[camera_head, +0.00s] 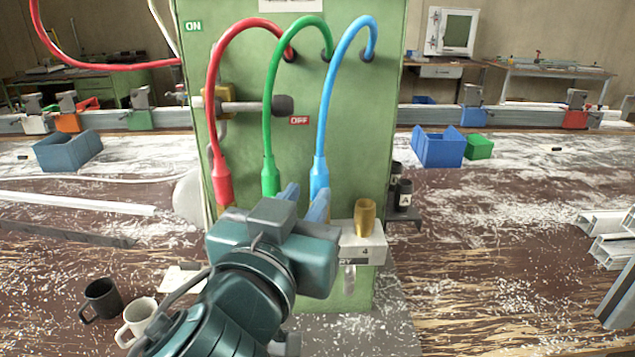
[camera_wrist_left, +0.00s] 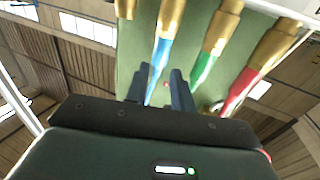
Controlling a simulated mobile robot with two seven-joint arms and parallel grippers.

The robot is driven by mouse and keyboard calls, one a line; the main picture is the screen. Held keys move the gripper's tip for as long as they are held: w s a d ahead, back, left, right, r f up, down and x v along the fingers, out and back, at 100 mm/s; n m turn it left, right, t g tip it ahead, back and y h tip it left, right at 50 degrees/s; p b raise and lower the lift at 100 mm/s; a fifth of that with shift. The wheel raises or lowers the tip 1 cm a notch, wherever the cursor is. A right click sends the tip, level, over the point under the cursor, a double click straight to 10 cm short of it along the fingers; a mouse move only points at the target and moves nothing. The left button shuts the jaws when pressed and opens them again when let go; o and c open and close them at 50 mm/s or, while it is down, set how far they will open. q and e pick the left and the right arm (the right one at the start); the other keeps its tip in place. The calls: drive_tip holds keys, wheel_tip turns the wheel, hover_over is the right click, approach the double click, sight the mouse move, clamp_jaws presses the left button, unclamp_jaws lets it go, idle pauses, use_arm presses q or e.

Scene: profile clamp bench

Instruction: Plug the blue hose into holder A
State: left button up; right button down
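The blue hose (camera_head: 321,120) arches down from the green cabinet to a blue end piece (camera_head: 319,173). In the left wrist view the blue end piece (camera_wrist_left: 160,62) meets a brass fitting. My left gripper (camera_head: 306,203) is in front of the cabinet at the lower end of the blue hose. In the wrist view its two fingers (camera_wrist_left: 160,92) stand apart, with the blue hose between them and a visible gap. A black holder with a label that looks like "A" (camera_head: 404,195) sits on the cabinet's right side. My right gripper is not in view.
The green hose (camera_head: 268,135) and red hose (camera_head: 213,120) hang close left of the blue one. An empty brass fitting (camera_head: 365,217) stands on the white block (camera_head: 362,243) to the right. Two mugs (camera_head: 101,299) stand at front left. A blue bin (camera_head: 438,148) is behind right.

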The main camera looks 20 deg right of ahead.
sight(318, 171)
use_arm(q)
drive_tip(key=x, duration=0.5)
drive_tip(key=shift+w+d+r+p, duration=0.1)
drive_tip(key=shift+w+d+p, duration=0.05)
drive_tip(key=shift+p, duration=0.25)
drive_tip(key=shift+w+d, duration=0.3)
drive_tip(key=shift+w, duration=0.1)
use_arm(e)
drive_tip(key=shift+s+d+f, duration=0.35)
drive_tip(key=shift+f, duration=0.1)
use_arm(q)
drive_tip(key=shift+c, duration=0.5)
clamp_jaws()
drive_tip(key=shift+c, duration=0.5)
unclamp_jaws()
clamp_jaws()
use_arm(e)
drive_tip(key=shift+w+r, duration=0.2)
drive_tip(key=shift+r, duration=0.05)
use_arm(q)
drive_tip(key=shift+r+p, duration=0.45)
drive_tip(key=shift+r, duration=0.05)
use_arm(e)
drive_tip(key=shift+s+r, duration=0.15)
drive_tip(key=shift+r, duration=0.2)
